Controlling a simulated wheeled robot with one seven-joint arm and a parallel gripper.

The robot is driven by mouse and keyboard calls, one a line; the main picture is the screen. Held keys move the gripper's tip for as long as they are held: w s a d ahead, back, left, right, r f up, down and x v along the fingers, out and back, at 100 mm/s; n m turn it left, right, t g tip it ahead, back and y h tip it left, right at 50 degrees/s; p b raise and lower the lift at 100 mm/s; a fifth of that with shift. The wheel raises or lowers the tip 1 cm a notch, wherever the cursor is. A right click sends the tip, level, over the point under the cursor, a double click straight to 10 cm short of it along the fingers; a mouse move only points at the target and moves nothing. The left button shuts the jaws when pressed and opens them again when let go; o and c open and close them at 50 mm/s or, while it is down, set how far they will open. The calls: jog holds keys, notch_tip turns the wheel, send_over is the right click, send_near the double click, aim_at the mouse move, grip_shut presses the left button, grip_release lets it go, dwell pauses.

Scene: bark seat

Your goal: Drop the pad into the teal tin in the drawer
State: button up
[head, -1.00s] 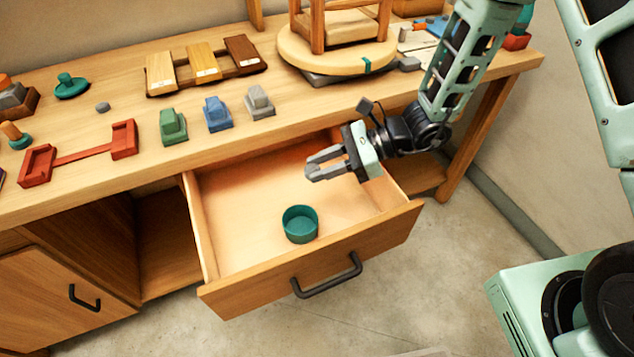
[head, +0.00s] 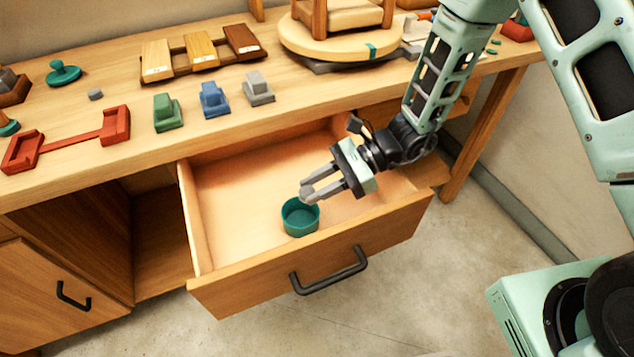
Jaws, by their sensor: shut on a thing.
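The teal tin (head: 300,224) stands upright and open-topped on the floor of the pulled-out drawer (head: 237,205), near its front panel. My gripper (head: 308,192) reaches in from the right, fingers pointing left, with its tips over the tin's back rim in the picture. The fingers are shut on a small greyish thing at the tips, which I take to be the pad; it is mostly hidden by the fingers and hard to tell from them. The exact height of the tips above the tin cannot be told.
The drawer front with its black handle (head: 329,271) lies below the tin. On the bench above stand green (head: 167,112), blue (head: 214,100) and grey (head: 258,88) blocks, a red rack (head: 70,140) and a round turntable (head: 338,42) bearing a small chair. The rest of the drawer is empty.

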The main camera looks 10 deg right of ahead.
jog(key=o, duration=1)
jog(key=shift+d, duration=0.1)
jog(key=v, duration=1.7)
jog(key=shift+d, duration=0.15)
jog(key=s+a+r+n+t+h+p, duration=0.1)
jog(key=s+a+r+n+h+p, duration=0.1)
jog(key=s+r+n+h, duration=0.2)
jog(key=s+a+r+n+h+p, duration=0.2)
jog(key=s+r+n, duration=0.4)
jog(key=s+n, duration=0.4)
jog(key=s+a+r+n+t+h+p, duration=0.1)
jog(key=s+a+r+n+h+p, duration=0.1)
jog(key=s+r+n+h, duration=0.4)
jog(key=shift+s+a+r+n+t+h+p, duration=0.15)
jog(key=shift+a+n, duration=0.1)
jog(key=shift+n, duration=0.35)
jog(key=shift+s+a+f+n+t+h+p, duration=0.1)
jog(key=shift+s+a+n, duration=0.15)
jog(key=shift+n, duration=0.35)
jog(key=shift+s+a+r+n+t+h+p, duration=0.1)
jog(key=shift+a+n, duration=0.2)
jog(key=shift+n, duration=0.3)
